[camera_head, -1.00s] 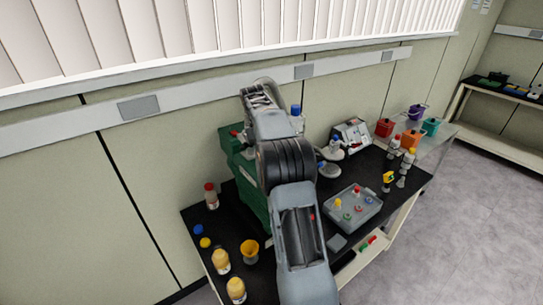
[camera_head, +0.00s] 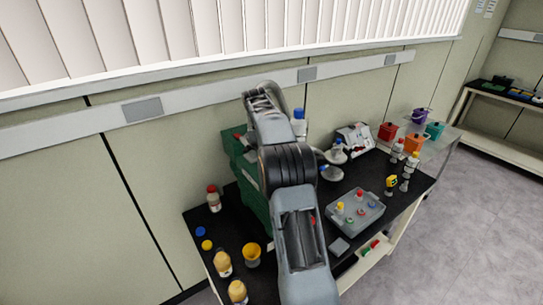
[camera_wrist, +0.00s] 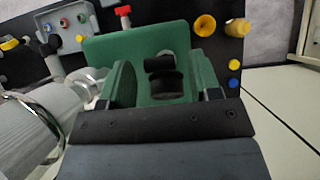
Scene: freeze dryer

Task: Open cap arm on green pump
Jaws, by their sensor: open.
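The green pump (camera_head: 233,150) stands at the back left of the black bench, partly hidden behind my arm. In the wrist view its green body (camera_wrist: 130,47) fills the middle, with a red knob (camera_wrist: 123,10) at its far edge. A black cap-like part (camera_wrist: 162,64) sits on the pump ahead of my gripper, with a second dark rounded part just nearer. I cannot tell which part is the cap arm. My gripper (camera_wrist: 172,97) is open over the pump, its sides around the dark parts; contact cannot be told. In the head view its tips are hidden.
A clear glass vessel (camera_wrist: 88,82) and a ribbed grey cylinder (camera_wrist: 30,130) are close on the left in the wrist view. A yellow funnel (camera_head: 252,254) and several bottles stand at the bench's front left. A grey tray (camera_head: 356,215) lies right of my arm.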

